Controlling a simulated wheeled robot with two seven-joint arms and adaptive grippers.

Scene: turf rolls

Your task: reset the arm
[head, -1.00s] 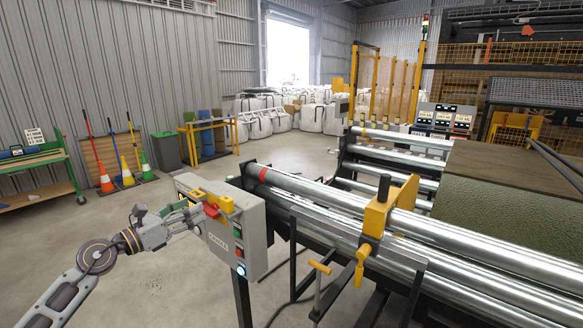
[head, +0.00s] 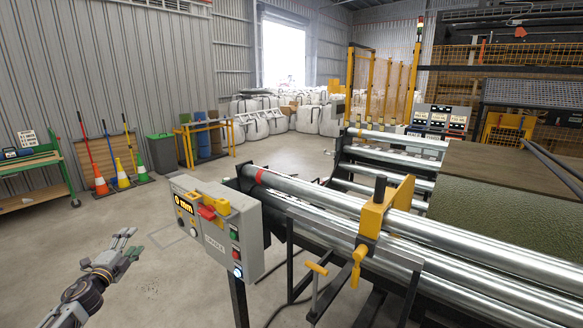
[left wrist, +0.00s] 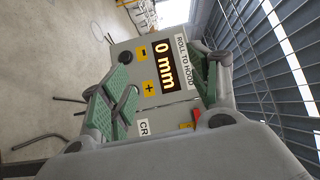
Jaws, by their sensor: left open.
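My left gripper (head: 128,246) is open and empty at the lower left of the head view, left of the grey control box (head: 215,225) and apart from it. In the left wrist view its two green-padded fingers (left wrist: 160,95) stand wide, with the box's face beyond them. My right gripper is not in view.
Shiny steel rollers (head: 320,200) with a yellow clamp (head: 376,215) fill the right, beside a bed of green turf (head: 490,205). Cones (head: 121,175) and a green-framed bench (head: 40,180) stand at the left wall. The floor left of the box is open.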

